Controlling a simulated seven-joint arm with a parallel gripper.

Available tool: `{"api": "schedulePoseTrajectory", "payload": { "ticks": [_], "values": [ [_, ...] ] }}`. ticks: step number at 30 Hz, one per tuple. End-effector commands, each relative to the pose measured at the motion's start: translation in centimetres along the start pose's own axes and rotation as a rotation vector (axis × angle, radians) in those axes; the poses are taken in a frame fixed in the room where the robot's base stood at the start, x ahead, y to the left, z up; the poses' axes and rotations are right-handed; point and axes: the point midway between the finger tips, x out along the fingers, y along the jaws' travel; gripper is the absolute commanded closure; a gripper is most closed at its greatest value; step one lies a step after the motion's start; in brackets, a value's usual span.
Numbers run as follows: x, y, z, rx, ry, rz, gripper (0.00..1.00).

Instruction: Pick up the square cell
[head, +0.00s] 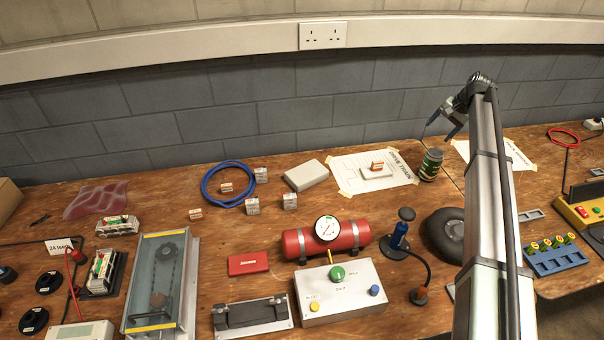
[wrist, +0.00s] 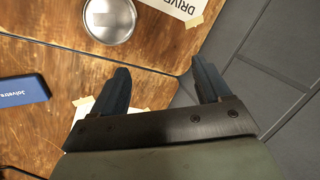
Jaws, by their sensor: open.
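Several small white blocks with orange markings lie on the bench, and I cannot tell for sure which is the square cell. Upright pale blocks stand right of centre-left, one block (head: 290,201), another block (head: 253,206) and a third block (head: 261,175). Flatter orange-and-white blocks lie near them, one block (head: 226,187) inside a blue cable loop and one block (head: 195,214) left of it. Another orange block (head: 377,166) sits on a pale pad. My gripper (head: 441,131) is open and empty, raised near the wall, well right of the blocks. In the wrist view my gripper (wrist: 162,70) shows no block between its fingers.
A dark green can (head: 431,164) stands below my gripper; a round silver top (wrist: 109,18) shows in the wrist view. A red cylinder with a gauge (head: 327,239), a control box (head: 341,292) and a blue-handled pump (head: 400,236) stand in front. A blue cable loop (head: 206,180) surrounds one block.

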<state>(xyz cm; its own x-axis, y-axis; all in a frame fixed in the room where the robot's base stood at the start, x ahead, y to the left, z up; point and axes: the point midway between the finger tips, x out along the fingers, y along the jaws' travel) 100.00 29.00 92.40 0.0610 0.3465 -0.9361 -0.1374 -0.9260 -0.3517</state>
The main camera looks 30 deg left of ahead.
Motion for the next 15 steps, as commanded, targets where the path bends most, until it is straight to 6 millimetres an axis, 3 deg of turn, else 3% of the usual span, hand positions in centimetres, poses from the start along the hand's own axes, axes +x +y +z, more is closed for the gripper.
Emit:
{"api": "schedulePoseTrajectory", "payload": {
  "ticks": [1,3,8,15],
  "values": [
    [0.8,-2.6,1.4,-0.054,-0.032,0.033,0.23],
    [1.8,-5.5,3.6,-0.127,-0.077,0.080,0.23],
    [3.7,-11.8,8.9,-0.280,-0.164,0.178,0.23],
    [6.8,-20.5,17.9,-0.469,-0.228,0.274,0.23]
  ]
}}
